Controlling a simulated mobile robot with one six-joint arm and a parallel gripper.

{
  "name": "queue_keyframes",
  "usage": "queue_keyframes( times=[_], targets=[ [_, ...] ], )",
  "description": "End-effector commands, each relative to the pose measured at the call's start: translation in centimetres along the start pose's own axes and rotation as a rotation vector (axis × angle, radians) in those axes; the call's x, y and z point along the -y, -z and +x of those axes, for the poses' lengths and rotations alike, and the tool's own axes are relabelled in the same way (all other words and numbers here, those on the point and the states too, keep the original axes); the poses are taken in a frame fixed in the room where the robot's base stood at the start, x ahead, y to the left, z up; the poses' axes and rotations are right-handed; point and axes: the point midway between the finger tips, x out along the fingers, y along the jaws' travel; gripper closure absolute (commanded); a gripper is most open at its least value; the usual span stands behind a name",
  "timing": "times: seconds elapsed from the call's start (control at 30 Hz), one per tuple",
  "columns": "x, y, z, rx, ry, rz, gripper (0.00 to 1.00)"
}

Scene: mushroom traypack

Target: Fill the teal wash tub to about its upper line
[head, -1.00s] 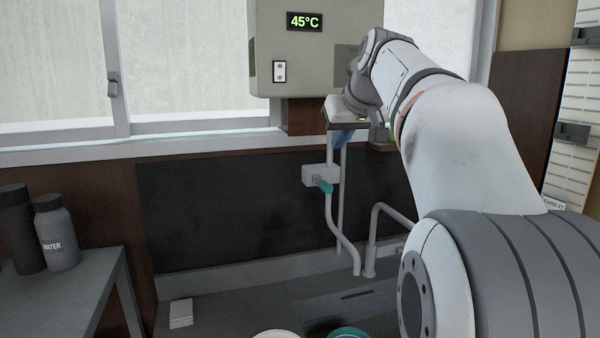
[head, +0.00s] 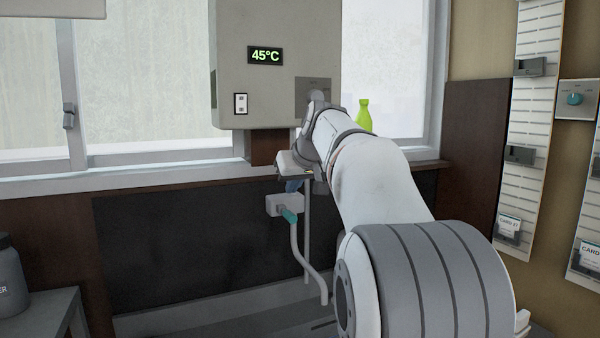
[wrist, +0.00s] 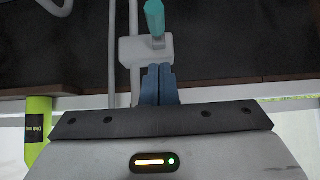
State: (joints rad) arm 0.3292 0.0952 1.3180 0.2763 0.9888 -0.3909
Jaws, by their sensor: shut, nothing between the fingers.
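The teal wash tub is not in either current view. A water heater (head: 225,75) on the wall reads 45°C. Below it is a pale tap block (head: 284,205) with a teal lever (head: 289,215) that points down to the right. A grey pipe (head: 298,245) runs down from it. My gripper (head: 292,186) is just above the block, partly hidden by my wrist. In the wrist view its blue fingers (wrist: 159,84) are shut together and empty. Their tips are at or very near the tap block (wrist: 146,49), with the teal lever (wrist: 155,17) beyond; contact is unclear.
A green bottle (head: 364,115) stands on the window ledge behind my arm; it also shows in the wrist view (wrist: 38,130). A grey water bottle (head: 12,280) is on a side table at left. Card racks (head: 525,120) and a dial (head: 575,99) are on the right wall.

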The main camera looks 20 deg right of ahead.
Motion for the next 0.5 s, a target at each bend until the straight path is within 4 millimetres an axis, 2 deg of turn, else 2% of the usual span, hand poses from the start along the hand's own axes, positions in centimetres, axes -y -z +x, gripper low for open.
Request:
queue_keyframes(
  times=[0.07,0.2,0.5],
  targets=[
    [0.0,0.0,1.6,0.002,0.001,0.000,1.00],
    [0.0,-1.8,3.0,0.002,-0.001,0.001,1.00],
    [-0.1,-2.9,4.1,0.000,-0.001,0.001,1.00]
  ],
)
